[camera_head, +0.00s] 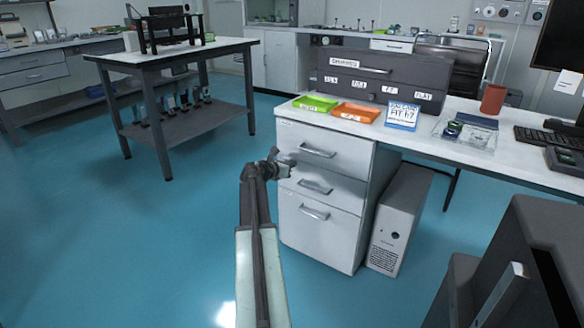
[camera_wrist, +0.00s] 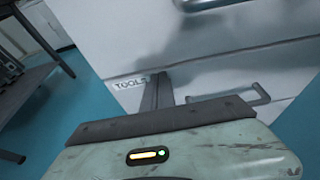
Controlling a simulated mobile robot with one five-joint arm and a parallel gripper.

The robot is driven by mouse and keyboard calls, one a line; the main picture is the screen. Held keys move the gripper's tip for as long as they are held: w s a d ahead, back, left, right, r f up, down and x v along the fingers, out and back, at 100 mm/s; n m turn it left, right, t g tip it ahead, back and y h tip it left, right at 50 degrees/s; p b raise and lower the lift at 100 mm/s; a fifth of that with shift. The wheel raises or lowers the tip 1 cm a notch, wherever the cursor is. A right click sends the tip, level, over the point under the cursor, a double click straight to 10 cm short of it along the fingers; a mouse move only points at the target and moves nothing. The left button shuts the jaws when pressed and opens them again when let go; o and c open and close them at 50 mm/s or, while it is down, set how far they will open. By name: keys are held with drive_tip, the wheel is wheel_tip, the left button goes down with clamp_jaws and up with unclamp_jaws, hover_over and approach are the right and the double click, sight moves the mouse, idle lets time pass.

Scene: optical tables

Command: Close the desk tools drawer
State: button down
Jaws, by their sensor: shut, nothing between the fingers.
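A white drawer cabinet stands under the desk in the head view, with three drawer fronts and bar handles. The tools drawer (camera_head: 335,191) appears to be the middle one. In the wrist view its front (camera_wrist: 205,88) carries a TOOLS label (camera_wrist: 131,83) at the left and a bar handle (camera_wrist: 235,99) at the right. My gripper (camera_head: 284,166) is at the left side of the cabinet front. Its shut, empty fingers (camera_wrist: 158,92) point at the tools drawer front, between label and handle. Whether they touch it, and how far the drawer stands out, I cannot tell.
A computer tower (camera_head: 398,220) stands right of the cabinet. Green (camera_head: 315,103) and orange (camera_head: 355,112) trays lie on the desk above. A dark table (camera_head: 180,115) stands to the left. Blue floor in front of the cabinet's left side is clear.

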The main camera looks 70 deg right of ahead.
drive_tip(key=f+p+v, duration=0.1)
drive_tip(key=p+v, duration=0.2)
drive_tip(key=v, duration=1)
drive_tip(key=shift+a, duration=0.55)
drive_tip(key=shift+w, duration=0.1)
